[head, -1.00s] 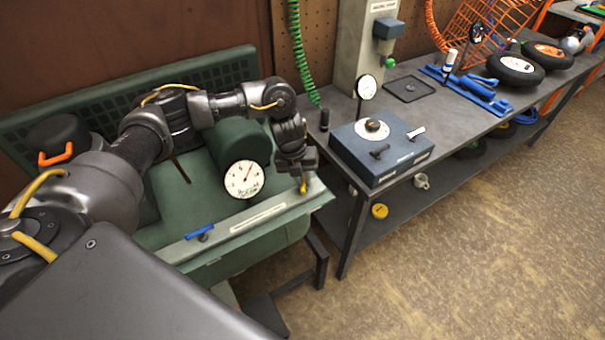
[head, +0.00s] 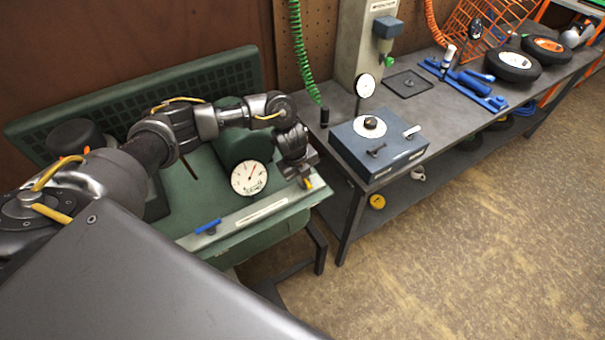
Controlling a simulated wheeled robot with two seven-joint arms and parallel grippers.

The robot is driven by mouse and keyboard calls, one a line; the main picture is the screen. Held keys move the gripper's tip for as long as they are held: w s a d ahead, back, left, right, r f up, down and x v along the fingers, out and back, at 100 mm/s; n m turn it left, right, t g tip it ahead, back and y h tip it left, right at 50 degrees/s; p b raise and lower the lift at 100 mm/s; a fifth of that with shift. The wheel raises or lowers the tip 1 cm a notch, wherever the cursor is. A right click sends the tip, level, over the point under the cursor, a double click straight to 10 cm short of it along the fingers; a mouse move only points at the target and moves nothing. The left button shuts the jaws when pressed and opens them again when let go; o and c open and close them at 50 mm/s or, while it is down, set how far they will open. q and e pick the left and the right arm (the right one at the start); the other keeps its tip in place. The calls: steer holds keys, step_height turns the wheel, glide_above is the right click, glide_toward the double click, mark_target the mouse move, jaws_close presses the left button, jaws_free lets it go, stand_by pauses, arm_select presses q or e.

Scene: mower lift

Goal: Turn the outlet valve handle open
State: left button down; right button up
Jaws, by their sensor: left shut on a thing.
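A green compressor bench carries a pale panel strip (head: 262,212) along its front edge. A small yellow handle (head: 308,183) sits at the strip's right end, and a blue handle (head: 208,227) at its left end. My left gripper (head: 305,177) reaches down over the right end and is shut on the yellow handle; its fingers hide most of that handle. A round white dial gauge (head: 249,178) with a red needle stands just left of the gripper. The strip's lettering is too small to read. My right gripper is out of view.
A grey workbench (head: 437,112) to the right holds a blue box (head: 376,147) with a knob, a grey column (head: 366,45), blue tools and black wheels (head: 512,66). A green coiled hose (head: 300,50) hangs behind. The floor at right is clear.

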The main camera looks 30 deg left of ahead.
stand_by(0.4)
arm_select(q)
steer(key=c, duration=1.5)
jaws_free()
steer(key=shift+o, duration=0.2)
steer(key=shift+r, duration=0.1)
step_height(320, 180, up, 10)
steer(key=s+a, duration=0.1)
steer(key=shift+s+r, duration=0.25)
steer(key=shift+s, duration=0.15)
steer(key=shift+a, duration=0.1)
